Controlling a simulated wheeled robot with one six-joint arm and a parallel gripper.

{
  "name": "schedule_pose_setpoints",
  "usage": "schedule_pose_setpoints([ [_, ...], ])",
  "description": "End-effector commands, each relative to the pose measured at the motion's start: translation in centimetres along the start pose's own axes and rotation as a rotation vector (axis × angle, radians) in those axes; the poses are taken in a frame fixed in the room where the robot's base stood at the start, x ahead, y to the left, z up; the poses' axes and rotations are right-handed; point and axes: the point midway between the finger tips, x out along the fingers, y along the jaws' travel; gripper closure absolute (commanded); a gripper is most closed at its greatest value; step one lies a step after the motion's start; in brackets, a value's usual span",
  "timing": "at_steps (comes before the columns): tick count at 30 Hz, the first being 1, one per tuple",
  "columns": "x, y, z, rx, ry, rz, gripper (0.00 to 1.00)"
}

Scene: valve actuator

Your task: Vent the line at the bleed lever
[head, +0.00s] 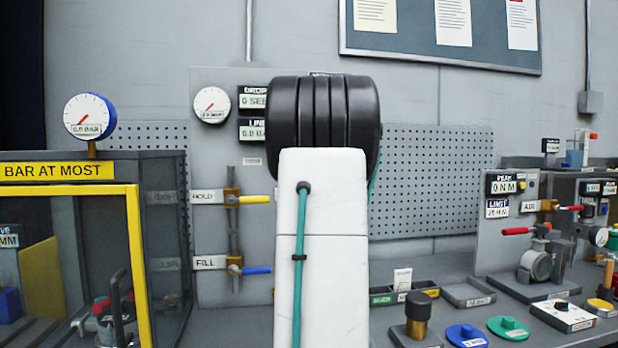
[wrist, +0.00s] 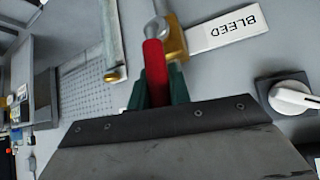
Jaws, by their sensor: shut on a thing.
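In the wrist view the red bleed lever (wrist: 154,60) stands out from a brass valve body (wrist: 173,42), beside a white BLEED label (wrist: 225,30). The dark green fingers of my gripper (wrist: 157,90) are on both sides of the lever, shut on its handle. The lever's near end is hidden by the gripper body. In the head view my arm hides the gripper and the bleed lever.
In the head view the yellow HOLD lever (head: 254,199) and blue FILL lever (head: 256,270) are left of my arm. A panel gauge (head: 211,105) hangs above them. A glazed cabinet with a yellow frame (head: 135,250) stands left. A white knob (wrist: 293,98) is right in the wrist view.

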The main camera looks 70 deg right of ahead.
Motion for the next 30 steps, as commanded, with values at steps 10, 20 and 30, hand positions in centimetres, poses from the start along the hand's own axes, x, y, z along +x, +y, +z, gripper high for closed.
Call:
schedule_pose_setpoints([
  [10,0.3,0.5,0.2,-0.003,-0.007,0.012,1.00],
  [20,0.1,0.1,0.2,-0.004,-0.004,0.007,0.59],
  [30,-2.7,0.1,0.1,-0.004,0.001,0.006,0.59],
])
